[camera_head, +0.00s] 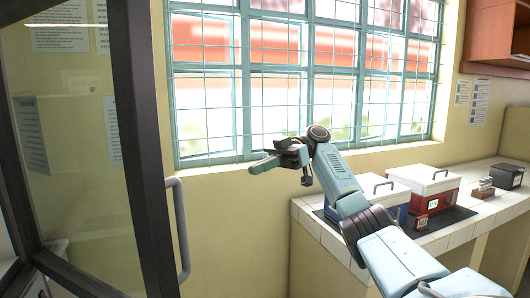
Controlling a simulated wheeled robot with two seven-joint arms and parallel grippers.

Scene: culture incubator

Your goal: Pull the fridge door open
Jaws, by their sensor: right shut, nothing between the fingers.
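The fridge door (138,150) is a dark-framed glass door at the left of the head view. It stands ajar, swung out from the left, with papers on the wall showing through its glass. Its grey vertical bar handle (181,230) is on the door's right edge. My right gripper (256,170) is shut and empty, in front of the wall below the window. It is up and to the right of the handle, apart from it. My left gripper is not in view.
A white tiled counter (458,238) at the right holds a blue box (397,207) and a red box (440,190) with white lids, plus small items. A barred window (300,80) is behind. A wooden cabinet (497,35) hangs at upper right.

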